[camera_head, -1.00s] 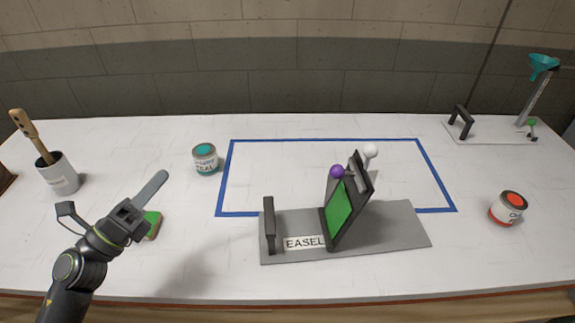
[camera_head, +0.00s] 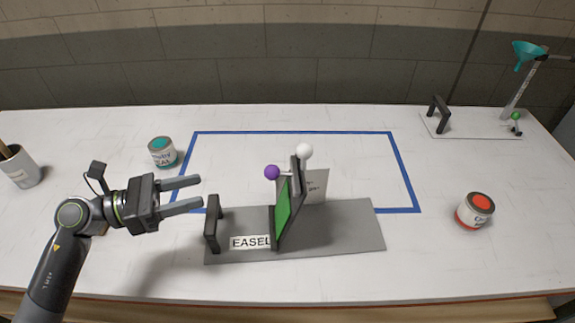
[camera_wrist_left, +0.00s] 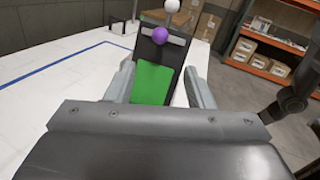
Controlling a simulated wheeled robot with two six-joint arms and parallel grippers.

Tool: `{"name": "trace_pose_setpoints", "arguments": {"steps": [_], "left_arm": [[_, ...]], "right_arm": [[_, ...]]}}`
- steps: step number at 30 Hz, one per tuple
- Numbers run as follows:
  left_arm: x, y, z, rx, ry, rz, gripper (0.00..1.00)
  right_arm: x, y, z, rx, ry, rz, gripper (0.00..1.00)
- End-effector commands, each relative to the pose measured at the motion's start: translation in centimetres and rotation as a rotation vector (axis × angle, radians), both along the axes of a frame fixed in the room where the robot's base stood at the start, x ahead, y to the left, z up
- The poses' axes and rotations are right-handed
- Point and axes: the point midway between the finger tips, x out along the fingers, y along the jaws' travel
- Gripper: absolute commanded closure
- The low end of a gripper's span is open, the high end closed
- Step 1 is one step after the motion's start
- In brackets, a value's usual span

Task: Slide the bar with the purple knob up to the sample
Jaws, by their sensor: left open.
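The easel stands on a grey base plate (camera_head: 345,225) with a black handle (camera_head: 212,224) at its left end and an EASEL label. Its tilted dark panel carries a green sample (camera_head: 283,212). The purple knob (camera_head: 272,172) sits at the upper left of the panel, above the green sample, and a white knob (camera_head: 304,151) is at its top. My left gripper (camera_head: 182,194) is open and empty, left of the easel and apart from it, pointing toward it. In the left wrist view the purple knob (camera_wrist_left: 244,46) and green sample (camera_wrist_left: 153,83) appear beyond the fingers. My right gripper is not in view.
A teal paint can (camera_head: 163,152) and a white pot (camera_head: 19,168) stand at left. A red-topped can (camera_head: 475,211) stands at right. A stand with a teal funnel (camera_head: 527,52) is at back right. Blue tape (camera_head: 290,133) outlines mostly bare table behind the easel.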

Motion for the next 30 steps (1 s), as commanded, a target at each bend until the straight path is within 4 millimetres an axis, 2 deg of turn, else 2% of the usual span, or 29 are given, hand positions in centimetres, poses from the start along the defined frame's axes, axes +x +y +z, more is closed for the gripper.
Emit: {"name": "trace_pose_setpoints", "arguments": {"steps": [4, 8, 19, 30], "left_arm": [[0.4, -1.3, 0.3, -0.006, -0.001, -0.001, 0.52], [0.9, -2.9, 0.4, -0.008, 0.001, -0.001, 0.52], [2.5, -7.6, 0.4, -0.009, 0.002, 0.0, 0.52], [4.3, -12.9, 0.4, -0.008, 0.004, 0.001, 0.52]], "right_arm": [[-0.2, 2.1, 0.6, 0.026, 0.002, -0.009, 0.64], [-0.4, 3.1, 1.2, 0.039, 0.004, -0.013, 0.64], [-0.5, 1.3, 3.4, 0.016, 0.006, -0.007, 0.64], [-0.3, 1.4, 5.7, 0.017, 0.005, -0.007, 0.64]]}}
